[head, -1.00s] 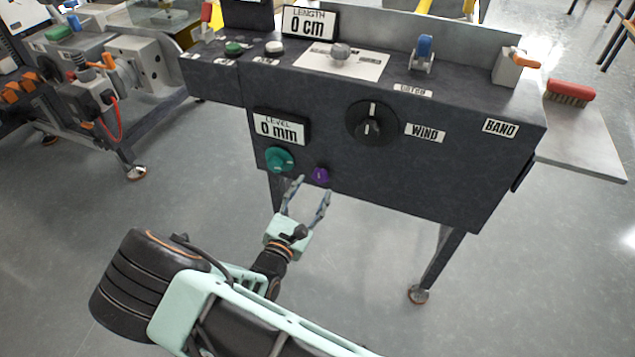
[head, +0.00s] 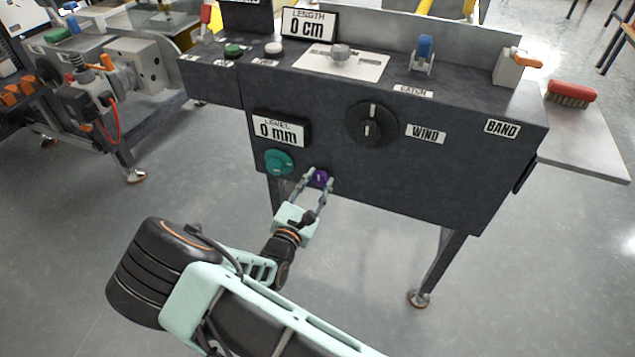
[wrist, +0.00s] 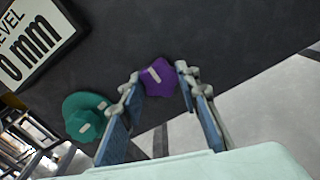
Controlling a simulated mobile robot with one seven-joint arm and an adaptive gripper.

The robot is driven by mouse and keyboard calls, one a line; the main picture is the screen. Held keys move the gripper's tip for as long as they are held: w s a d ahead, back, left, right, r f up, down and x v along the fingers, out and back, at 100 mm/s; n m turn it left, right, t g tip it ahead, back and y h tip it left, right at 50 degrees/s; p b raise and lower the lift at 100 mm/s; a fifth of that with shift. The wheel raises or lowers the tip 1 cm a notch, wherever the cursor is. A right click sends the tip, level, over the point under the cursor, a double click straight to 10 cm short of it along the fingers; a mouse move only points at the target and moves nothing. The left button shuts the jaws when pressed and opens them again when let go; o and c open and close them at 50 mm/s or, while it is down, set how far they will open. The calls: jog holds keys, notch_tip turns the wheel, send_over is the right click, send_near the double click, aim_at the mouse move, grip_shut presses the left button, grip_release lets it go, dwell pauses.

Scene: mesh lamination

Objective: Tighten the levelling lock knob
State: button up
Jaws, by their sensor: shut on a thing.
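The small purple knob (head: 319,178) is on the lower front face of the dark machine panel, and I take it to be the levelling lock knob. It also shows in the wrist view (wrist: 158,78), with a pale mark on its face. My gripper (head: 317,180) has a finger on each side of the knob and is shut on it. In the wrist view my gripper (wrist: 160,82) reaches the knob's two sides with its fingertips. The larger teal knob (head: 279,161) is just up and left of it, below the LEVEL display (head: 281,130), which reads 0 mm.
A black WIND dial (head: 371,125) is up and right on the same panel. The LENGTH display (head: 310,22) on top reads 0 cm. A red brush (head: 571,92) lies on the right side shelf. The floor below the panel is open between the legs.

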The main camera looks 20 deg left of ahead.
jog(key=shift+m, duration=0.5)
jog(key=shift+c, duration=0.3)
jog(key=m+p, duration=0.1)
jog(key=m, duration=0.7)
jog(key=m+b, duration=0.1)
jog(key=m, duration=0.4)
jog(key=shift+f+m+b, duration=0.1)
jog(key=shift+m+b, duration=0.2)
jog(key=shift+m, duration=0.1)
jog(key=shift+m+b, duration=0.8)
jog(key=shift+m, duration=1)
jog(key=o, duration=1.2)
jog(key=shift+c, duration=0.2)
